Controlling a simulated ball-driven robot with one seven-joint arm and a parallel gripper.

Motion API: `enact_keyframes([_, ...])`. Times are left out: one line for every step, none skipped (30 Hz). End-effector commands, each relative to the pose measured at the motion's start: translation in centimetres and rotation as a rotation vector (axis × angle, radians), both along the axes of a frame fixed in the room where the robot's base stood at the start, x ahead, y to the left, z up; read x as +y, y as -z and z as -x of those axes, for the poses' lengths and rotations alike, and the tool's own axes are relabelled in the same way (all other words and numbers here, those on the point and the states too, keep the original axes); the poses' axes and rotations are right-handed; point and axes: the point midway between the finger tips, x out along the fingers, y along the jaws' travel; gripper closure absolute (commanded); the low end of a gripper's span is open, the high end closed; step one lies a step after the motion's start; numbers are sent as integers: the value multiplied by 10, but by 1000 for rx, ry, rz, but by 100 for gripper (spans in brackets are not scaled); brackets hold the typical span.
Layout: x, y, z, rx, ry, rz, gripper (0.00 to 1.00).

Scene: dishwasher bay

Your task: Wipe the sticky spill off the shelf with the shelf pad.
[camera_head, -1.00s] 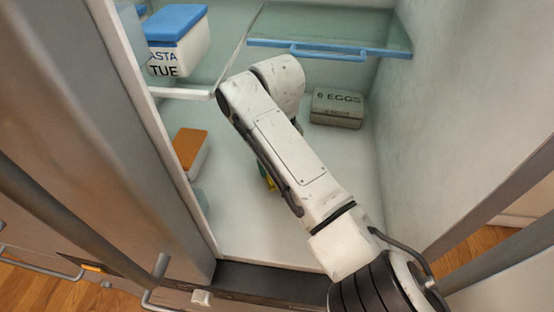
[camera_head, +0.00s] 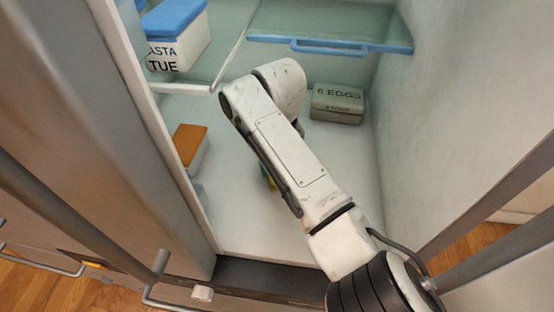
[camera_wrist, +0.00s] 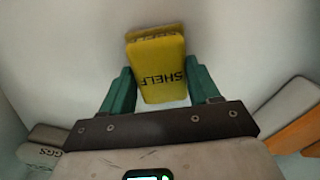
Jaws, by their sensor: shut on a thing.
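The shelf pad (camera_wrist: 160,72) is a yellow block with "SHELF" printed on it, seen in the wrist view. My gripper (camera_wrist: 161,80) has its green fingers on either side of the pad and is shut on it. A darker yellow-brown strip (camera_wrist: 152,34) shows just beyond the pad; I cannot tell whether it is the pad's edge or spill. In the head view my arm hides most of the gripper, and only a little green and yellow shows beside the arm. No clear spill is visible on the pale shelf surface (camera_head: 250,225).
A grey egg carton (camera_head: 337,104) stands at the back right. An orange-lidded container (camera_head: 190,147) stands at the left. A blue-lidded pasta box (camera_head: 178,40) sits on the upper left shelf. A glass shelf with a blue front edge (camera_head: 330,45) hangs above.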

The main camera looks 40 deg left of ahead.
Motion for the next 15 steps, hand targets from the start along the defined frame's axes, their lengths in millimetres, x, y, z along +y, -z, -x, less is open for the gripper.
enact_keyframes([-3,-2,-2,1,2,0,63])
enact_keyframes([-5,-3,-3,1,2,0,63])
enact_keyframes([-8,-4,-5,0,2,0,63])
enact_keyframes([-10,-4,-6,0,2,0,63])
enact_keyframes([-12,-4,-7,0,2,0,63])
enact_keyframes([-15,-4,-9,1,2,1,63])
enact_keyframes([-17,-4,-10,1,2,1,63])
enact_keyframes([-19,-4,-11,1,2,0,63])
enact_keyframes([-22,-4,-13,1,1,-1,63])
enact_keyframes([-24,-4,-15,1,1,-1,63])
enact_keyframes([-26,-5,-16,0,2,0,63])
enact_keyframes([-28,-4,-18,0,2,0,63])
enact_keyframes([-30,-4,-18,-1,2,-1,63])
enact_keyframes([-30,-4,-19,-1,2,-1,63])
enact_keyframes([-31,-3,-19,-1,1,-1,63])
